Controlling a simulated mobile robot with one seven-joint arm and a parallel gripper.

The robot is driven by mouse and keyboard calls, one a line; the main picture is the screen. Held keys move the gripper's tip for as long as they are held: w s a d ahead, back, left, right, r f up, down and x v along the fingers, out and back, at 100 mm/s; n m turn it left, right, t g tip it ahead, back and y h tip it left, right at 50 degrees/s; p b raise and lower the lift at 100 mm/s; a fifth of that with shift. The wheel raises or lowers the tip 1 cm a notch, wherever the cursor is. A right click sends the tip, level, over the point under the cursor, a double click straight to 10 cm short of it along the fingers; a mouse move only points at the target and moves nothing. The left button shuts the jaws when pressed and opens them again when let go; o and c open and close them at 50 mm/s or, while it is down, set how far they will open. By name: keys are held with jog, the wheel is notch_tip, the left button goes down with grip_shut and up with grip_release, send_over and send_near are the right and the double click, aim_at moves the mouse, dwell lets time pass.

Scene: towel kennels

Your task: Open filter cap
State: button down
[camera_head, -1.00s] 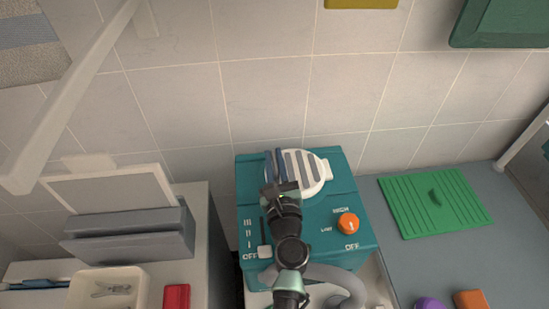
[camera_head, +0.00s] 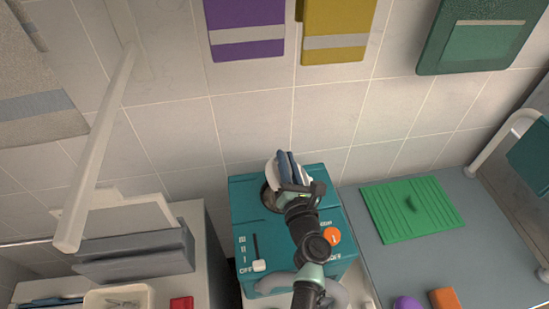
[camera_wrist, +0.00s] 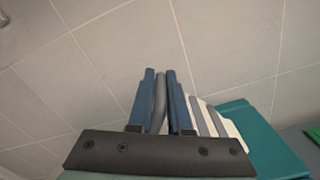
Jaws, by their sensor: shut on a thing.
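The white round filter cap (camera_head: 271,174) with grey slots is swung up and tilted off the top of the teal machine (camera_head: 245,212). A dark round opening (camera_head: 267,199) shows beneath it. My gripper (camera_head: 287,156) is at the cap, its blue fingers covering much of it in the head view. In the wrist view, my gripper (camera_wrist: 161,73) is shut on a grey piece between the fingers, and the white and grey cap (camera_wrist: 215,120) shows to their right. The cap's hinge side cannot be made out.
The machine also carries a white slider (camera_head: 259,265) and an orange knob (camera_head: 332,237), partly behind my arm. A green ribbed board (camera_head: 385,215) lies on the counter at right. A tiled wall rises close behind, with purple (camera_head: 245,15) and yellow (camera_head: 335,20) towels.

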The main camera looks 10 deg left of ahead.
jog(key=w+d+m, duration=0.2)
jog(key=d+m, duration=0.3)
jog(key=d, duration=0.2)
jog(key=w+d+m+p, duration=0.1)
jog(key=w+d+m, duration=0.2)
jog(key=d+m, duration=0.2)
jog(key=shift+w+d+f, duration=0.25)
jog(key=shift+w+d, duration=0.05)
jog(key=shift+d, duration=0.55)
jog(key=shift+f, duration=0.15)
jog(key=c, duration=0.9)
grip_release()
jog(key=shift+r, duration=0.2)
